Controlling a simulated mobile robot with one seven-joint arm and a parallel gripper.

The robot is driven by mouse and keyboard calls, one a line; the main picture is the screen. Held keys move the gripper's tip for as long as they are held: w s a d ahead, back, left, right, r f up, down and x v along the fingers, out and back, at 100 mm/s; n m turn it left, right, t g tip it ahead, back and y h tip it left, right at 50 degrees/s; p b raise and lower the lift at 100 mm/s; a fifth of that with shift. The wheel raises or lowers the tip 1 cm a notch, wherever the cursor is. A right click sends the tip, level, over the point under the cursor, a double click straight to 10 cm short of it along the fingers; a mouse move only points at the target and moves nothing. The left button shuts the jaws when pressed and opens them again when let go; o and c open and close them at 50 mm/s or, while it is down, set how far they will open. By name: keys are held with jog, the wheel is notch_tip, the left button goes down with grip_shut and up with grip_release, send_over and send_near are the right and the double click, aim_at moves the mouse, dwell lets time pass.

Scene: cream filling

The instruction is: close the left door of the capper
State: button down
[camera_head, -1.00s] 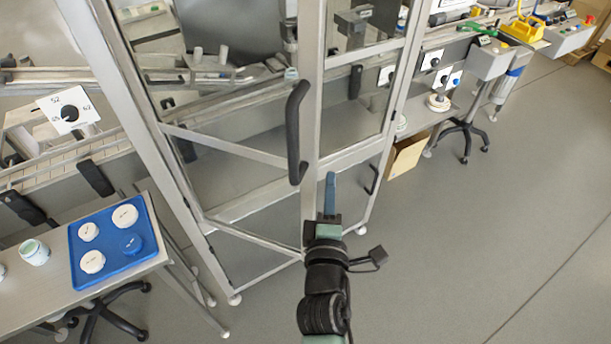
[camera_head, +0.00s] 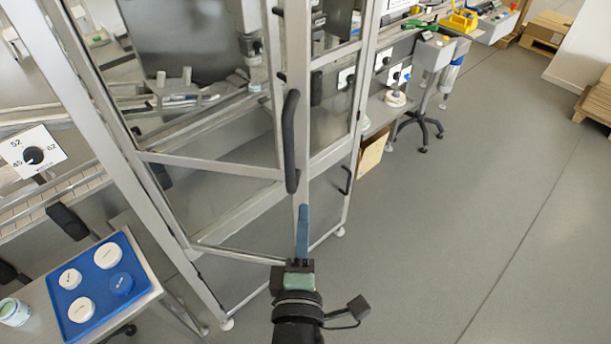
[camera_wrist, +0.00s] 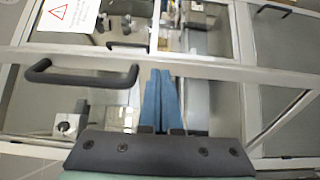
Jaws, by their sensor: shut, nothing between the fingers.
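The capper is a metal-framed cabinet with clear panels. Its left door (camera_head: 211,166) stands ajar in the head view, its free edge swung out from the front. The door's black bar handle (camera_head: 291,142) is upright near that edge; a black handle also shows left of the fingers in the wrist view (camera_wrist: 82,74). My gripper (camera_head: 303,212) has its blue fingers together and empty. They are just below and right of the handle, beside the door's free edge; I cannot tell whether they touch it. They also show in the wrist view (camera_wrist: 161,80).
The right door's small handle (camera_head: 346,180) is farther back. A blue tray (camera_head: 88,324) of round lids stands on a table at lower left. A cardboard box (camera_head: 372,152) and a wheeled stand (camera_head: 420,127) are behind. Floor (camera_head: 480,200) at right is clear.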

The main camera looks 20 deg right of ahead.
aim_at(305, 188)
jog(key=x, duration=0.8)
jog(key=shift+w+d, duration=0.1)
jog(key=shift+w, duration=0.3)
